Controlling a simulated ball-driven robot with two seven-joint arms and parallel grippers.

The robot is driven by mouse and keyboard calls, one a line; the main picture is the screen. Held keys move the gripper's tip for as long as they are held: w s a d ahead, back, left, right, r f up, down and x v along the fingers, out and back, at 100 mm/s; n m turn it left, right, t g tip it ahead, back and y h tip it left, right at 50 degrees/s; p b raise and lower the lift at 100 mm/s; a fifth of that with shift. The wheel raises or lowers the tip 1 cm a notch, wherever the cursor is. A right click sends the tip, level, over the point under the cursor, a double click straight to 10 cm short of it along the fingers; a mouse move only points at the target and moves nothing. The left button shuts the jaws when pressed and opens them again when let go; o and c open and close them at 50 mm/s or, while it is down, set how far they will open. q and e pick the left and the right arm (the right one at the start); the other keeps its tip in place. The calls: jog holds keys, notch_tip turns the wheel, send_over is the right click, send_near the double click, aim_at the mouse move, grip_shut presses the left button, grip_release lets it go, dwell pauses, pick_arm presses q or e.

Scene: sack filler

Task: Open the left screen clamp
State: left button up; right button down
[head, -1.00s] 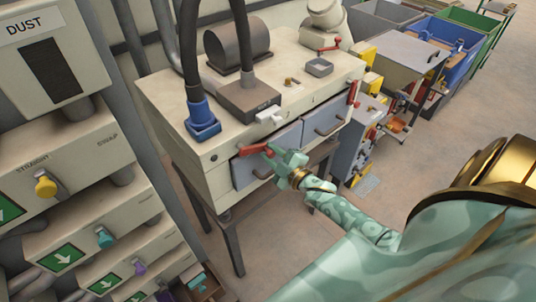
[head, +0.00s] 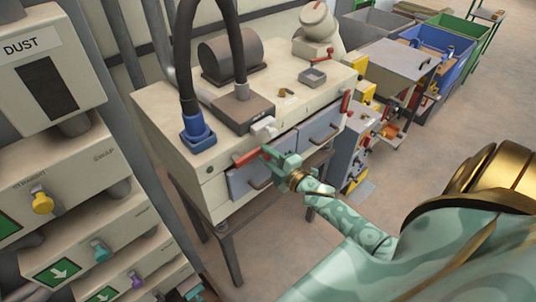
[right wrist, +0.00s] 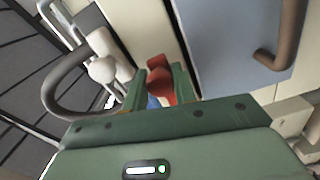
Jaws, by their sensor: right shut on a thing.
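The left screen clamp's red lever (head: 246,158) is on the front of the cream machine, at the upper left of its grey-blue front panels. My right gripper (head: 268,155) is shut on the lever's right end. In the right wrist view the red handle (right wrist: 160,82) shows between the green fingers (right wrist: 159,92), which cover part of it. In the head view the lever slants up to the right. My left gripper is not in view.
A second red lever (head: 345,103) is at the machine's right front corner. Grey-blue panels (head: 320,130) with bar handles lie below the top edge. A blue hose fitting (head: 198,135) stands on top. A DUST cabinet (head: 45,75) is at the left. Floor is clear at the right.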

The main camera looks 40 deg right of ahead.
jog(key=shift+w+r, duration=0.15)
jog(key=shift+r, duration=0.25)
jog(key=c, duration=1.1)
grip_release()
jog(key=shift+c, duration=0.2)
jog(key=shift+f, duration=0.2)
jog(key=s+d+b, duration=0.1)
jog(key=s+b, duration=0.1)
jog(key=s, duration=1.4)
jog(key=shift+s+d+b, duration=0.2)
jog(key=shift+s+b, duration=0.05)
jog(key=shift+b, duration=0.05)
